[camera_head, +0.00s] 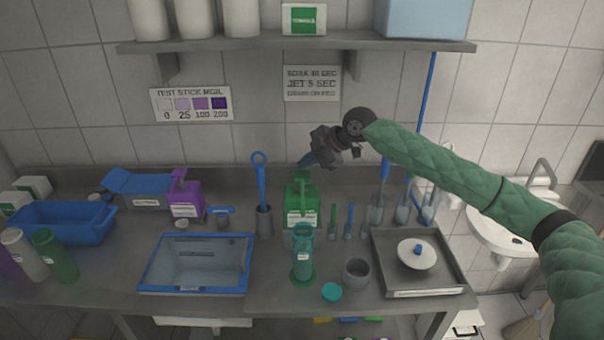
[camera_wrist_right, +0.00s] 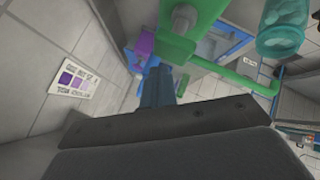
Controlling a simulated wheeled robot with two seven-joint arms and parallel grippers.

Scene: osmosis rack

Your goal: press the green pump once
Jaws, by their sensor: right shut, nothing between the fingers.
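The green pump (camera_head: 302,205) is a square green bottle with a white label, standing upright on the steel counter near the middle. In the right wrist view its green top (camera_wrist_right: 205,14) shows large at the upper middle, cut off by the edge. My right gripper (camera_head: 306,161) is shut and empty, just above the pump and behind or over its top; I cannot tell whether it touches. Its blue-grey fingers also show in the wrist view (camera_wrist_right: 157,88), beside the green top. My left gripper is not in view.
A purple pump bottle (camera_head: 185,196) stands left of the green one. A teal clear cylinder (camera_head: 303,253) stands in front of it, a blue-rimmed tray (camera_head: 245,284) front left. A blue tool in a holder (camera_head: 264,220) is close on the left. A shelf (camera_head: 295,43) hangs above.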

